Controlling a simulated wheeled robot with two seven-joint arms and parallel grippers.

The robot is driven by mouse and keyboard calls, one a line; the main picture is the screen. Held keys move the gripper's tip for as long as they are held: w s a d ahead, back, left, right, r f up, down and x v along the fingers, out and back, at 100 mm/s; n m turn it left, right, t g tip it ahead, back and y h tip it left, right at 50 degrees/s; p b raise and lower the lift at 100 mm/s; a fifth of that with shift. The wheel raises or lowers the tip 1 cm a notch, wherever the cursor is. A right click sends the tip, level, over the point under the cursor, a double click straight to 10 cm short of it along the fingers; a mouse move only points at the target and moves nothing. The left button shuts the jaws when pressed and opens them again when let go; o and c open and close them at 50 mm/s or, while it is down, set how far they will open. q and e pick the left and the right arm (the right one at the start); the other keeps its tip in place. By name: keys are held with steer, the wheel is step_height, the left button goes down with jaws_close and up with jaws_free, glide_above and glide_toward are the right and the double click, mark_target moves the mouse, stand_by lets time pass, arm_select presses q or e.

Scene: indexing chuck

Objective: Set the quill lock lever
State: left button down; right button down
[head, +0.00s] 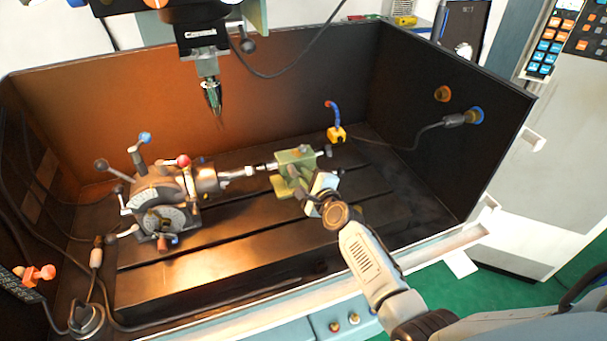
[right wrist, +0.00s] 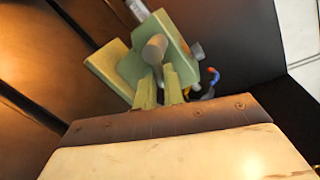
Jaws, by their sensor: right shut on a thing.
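The green tailstock (head: 293,163) stands on the slotted table to the right of the dividing head (head: 160,200). Its quill points left toward the chuck (head: 205,180). In the right wrist view the tailstock (right wrist: 178,40) fills the upper middle. A grey rounded lever end (right wrist: 154,47), which looks like the quill lock lever, sticks out toward the camera. My right gripper (head: 312,186) is at the tailstock's near side. In the right wrist view its two fingers (right wrist: 160,82) are shut on the lever end. My left gripper does not show.
A vertical tool spindle (head: 211,90) hangs above the table. A yellow block with a blue hose (head: 336,133) stands behind the tailstock. Dark enclosure walls (head: 440,125) surround the table. The table's front slots (head: 240,250) are clear.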

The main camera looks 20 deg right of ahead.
steer(key=shift+r+n, duration=0.1)
steer(key=shift+n, duration=0.2)
stand_by(0.4)
steer(key=c, duration=1.5)
jaws_free()
steer(key=shift+s, duration=0.15)
steer(key=shift+s+r+p, duration=0.1)
steer(key=shift+s+p, duration=0.25)
steer(key=shift+p, duration=0.05)
steer(key=s, duration=0.4)
steer(key=s+r+p, duration=0.1)
steer(key=s, duration=0.3)
steer(key=s+r, duration=0.1)
steer(key=s, duration=0.3)
steer(key=shift+s+r, duration=0.1)
